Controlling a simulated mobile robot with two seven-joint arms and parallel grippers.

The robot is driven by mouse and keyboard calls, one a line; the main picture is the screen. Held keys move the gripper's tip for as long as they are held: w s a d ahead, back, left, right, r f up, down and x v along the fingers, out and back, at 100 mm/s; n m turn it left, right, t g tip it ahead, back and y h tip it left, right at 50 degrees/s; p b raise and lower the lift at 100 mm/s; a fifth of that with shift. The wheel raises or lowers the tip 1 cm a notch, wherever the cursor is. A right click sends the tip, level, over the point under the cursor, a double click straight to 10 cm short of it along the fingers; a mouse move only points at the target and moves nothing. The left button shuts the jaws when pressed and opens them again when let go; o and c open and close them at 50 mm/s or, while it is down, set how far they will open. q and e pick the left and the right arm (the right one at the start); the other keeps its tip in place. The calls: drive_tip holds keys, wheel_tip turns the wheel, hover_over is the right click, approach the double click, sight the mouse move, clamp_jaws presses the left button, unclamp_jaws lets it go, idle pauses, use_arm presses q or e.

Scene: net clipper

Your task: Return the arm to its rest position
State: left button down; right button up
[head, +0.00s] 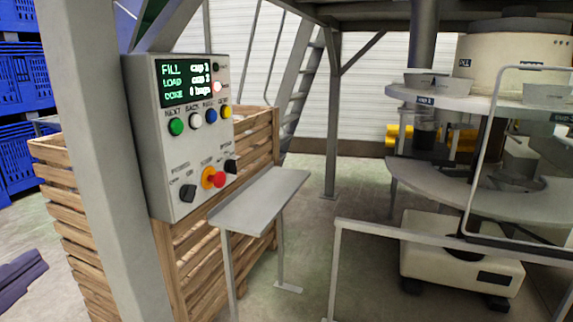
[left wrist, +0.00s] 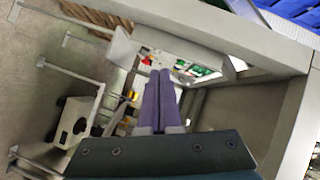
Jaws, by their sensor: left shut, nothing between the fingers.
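My left gripper (head: 24,272) shows at the lower left edge of the head view, partly cut off by the frame. In the left wrist view its two purple fingers (left wrist: 159,90) lie together with nothing between them. The gripper is apart from the control box (head: 188,130) and to the left of the grey post in the head view. The control box also shows in the left wrist view (left wrist: 185,47), beyond the fingertips. My right gripper is in neither view.
A grey post (head: 85,150) stands between my left gripper and the control box. Wooden crates (head: 75,225) stand behind it. A small metal shelf (head: 262,195) and a railing (head: 400,236) are to the right. Blue crates (head: 25,85) are stacked at the far left.

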use_arm(q)
drive_tip(key=s+a+r+n+g+p, duration=0.1)
drive_tip(key=s+r+n+g+p, duration=0.2)
drive_tip(key=r+p, duration=0.5)
drive_tip(key=s+a+r+n+g+p, duration=0.1)
drive_tip(key=s+r+n+g+p, duration=0.3)
drive_tip(key=r+p, duration=0.5)
drive_tip(key=s+d+r+n+g+h+p, duration=0.2)
drive_tip(key=s+d+r+p, duration=0.5)
drive_tip(key=p, duration=0.9)
drive_tip(key=s+r+g+h, duration=0.1)
drive_tip(key=g, duration=0.1)
drive_tip(key=shift+s+r+g+h+p, duration=0.2)
drive_tip(key=shift+r+g+h+p, duration=0.1)
drive_tip(key=shift+g+h+p, duration=0.1)
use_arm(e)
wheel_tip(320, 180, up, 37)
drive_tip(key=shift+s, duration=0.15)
